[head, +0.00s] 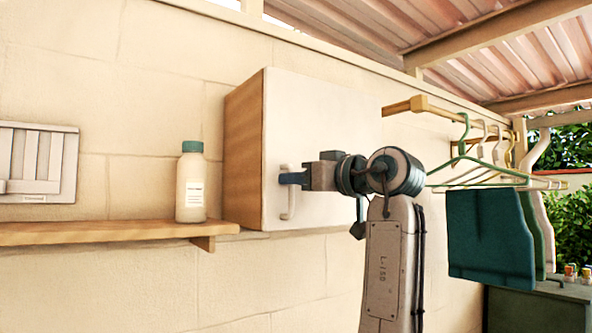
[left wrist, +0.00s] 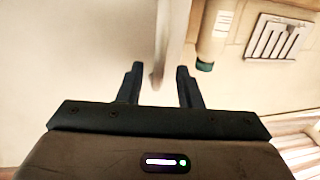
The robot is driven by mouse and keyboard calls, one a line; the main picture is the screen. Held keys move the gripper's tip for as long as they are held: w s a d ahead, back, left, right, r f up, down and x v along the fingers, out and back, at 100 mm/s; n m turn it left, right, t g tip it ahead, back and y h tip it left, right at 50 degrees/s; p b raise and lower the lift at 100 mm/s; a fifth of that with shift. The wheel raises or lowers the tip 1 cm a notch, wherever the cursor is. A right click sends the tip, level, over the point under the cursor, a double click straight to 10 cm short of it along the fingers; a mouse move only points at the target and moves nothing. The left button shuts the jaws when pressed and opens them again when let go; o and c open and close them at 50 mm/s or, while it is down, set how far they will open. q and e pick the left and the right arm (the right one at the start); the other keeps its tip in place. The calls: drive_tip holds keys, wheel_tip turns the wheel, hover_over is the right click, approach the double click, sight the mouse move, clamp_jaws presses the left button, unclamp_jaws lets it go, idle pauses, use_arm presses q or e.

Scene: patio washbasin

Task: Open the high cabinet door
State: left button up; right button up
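The high cabinet (head: 243,150) hangs on the wall, with a wooden side and a white front door (head: 325,110) that looks shut. A white vertical bar handle (head: 289,208) is near the door's left edge. My left gripper (head: 285,179) is at the handle, partly covering its middle. In the left wrist view, my left gripper (left wrist: 158,76) has its two dark fingers spread, with the handle (left wrist: 161,45) reaching between them and a gap showing on both sides. The door (left wrist: 80,50) fills the left of that view. My right gripper is not in view.
A white bottle with a green cap (head: 191,183) stands on a wooden shelf (head: 110,232) left of the cabinet. A wall vent (head: 38,165) is farther left. Hangers (head: 480,172) and hanging cloths (head: 490,235) are to the right, beyond my arm.

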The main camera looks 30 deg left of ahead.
use_arm(q)
drive_tip(key=shift+w+a, duration=0.2)
drive_tip(key=shift+a, duration=0.25)
clamp_jaws()
drive_tip(key=shift+s+d+f, duration=0.1)
drive_tip(key=shift+d, duration=0.05)
